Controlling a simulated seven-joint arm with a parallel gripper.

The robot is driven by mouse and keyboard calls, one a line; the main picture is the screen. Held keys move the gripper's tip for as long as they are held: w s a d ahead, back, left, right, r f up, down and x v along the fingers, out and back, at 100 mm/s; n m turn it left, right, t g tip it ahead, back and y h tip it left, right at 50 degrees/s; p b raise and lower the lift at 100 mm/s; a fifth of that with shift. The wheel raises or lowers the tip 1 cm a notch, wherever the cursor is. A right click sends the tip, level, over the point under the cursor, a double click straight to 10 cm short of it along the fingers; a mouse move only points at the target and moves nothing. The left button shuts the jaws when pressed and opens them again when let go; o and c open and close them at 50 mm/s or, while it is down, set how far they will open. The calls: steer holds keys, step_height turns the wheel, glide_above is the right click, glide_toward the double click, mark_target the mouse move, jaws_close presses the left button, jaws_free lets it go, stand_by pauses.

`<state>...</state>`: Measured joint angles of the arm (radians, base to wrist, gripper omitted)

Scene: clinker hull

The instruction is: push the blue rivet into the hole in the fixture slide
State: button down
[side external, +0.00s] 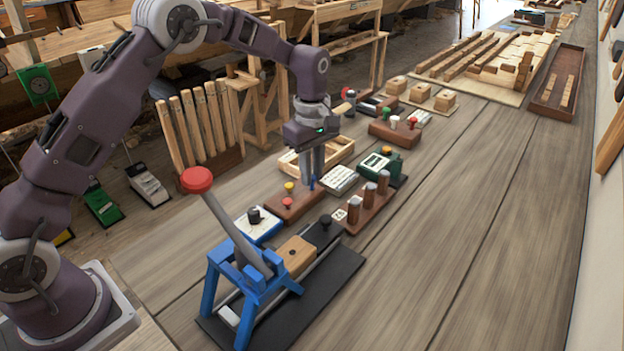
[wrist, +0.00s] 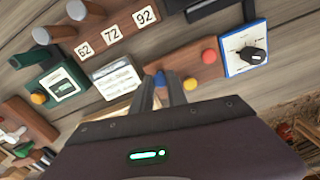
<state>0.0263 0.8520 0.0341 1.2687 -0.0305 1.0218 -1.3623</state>
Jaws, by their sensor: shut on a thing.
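My gripper (side external: 312,184) points down and is shut on the blue rivet (side external: 313,182). In the wrist view the rivet (wrist: 160,78) shows between the fingertips. It is over or at the brown rivet block (side external: 303,207); I cannot tell whether it still sits in the block. A yellow rivet (side external: 289,186) and a red rivet (side external: 287,203) stand in that block. A light wooden block with a dark hole (side external: 297,255), seemingly the fixture slide, sits on the rail of the blue lever press (side external: 222,256), nearer the camera than my gripper.
The press lever's red knob (side external: 197,180) rises left of my gripper. A white-topped blue box with a black knob (side external: 257,226) stands beside the press. A brown rack with upright pegs (side external: 362,212) and a green device (side external: 384,162) stand to the right.

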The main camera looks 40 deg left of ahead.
step_height(320, 180, up, 7)
steer(key=shift+f, duration=0.15)
steer(key=s+d+r, duration=0.1)
steer(key=s+d, duration=0.4)
steer(key=s, duration=0.4)
steer(key=s+d+r, duration=0.1)
steer(key=s+d, duration=0.4)
steer(key=s, duration=0.3)
steer(key=shift+s+f, duration=0.15)
steer(key=shift+f, duration=2.6)
steer(key=shift+f, duration=0.1)
steer(key=shift+f, duration=0.35)
steer(key=shift+a+f, duration=0.1)
steer(key=shift+f, duration=0.6)
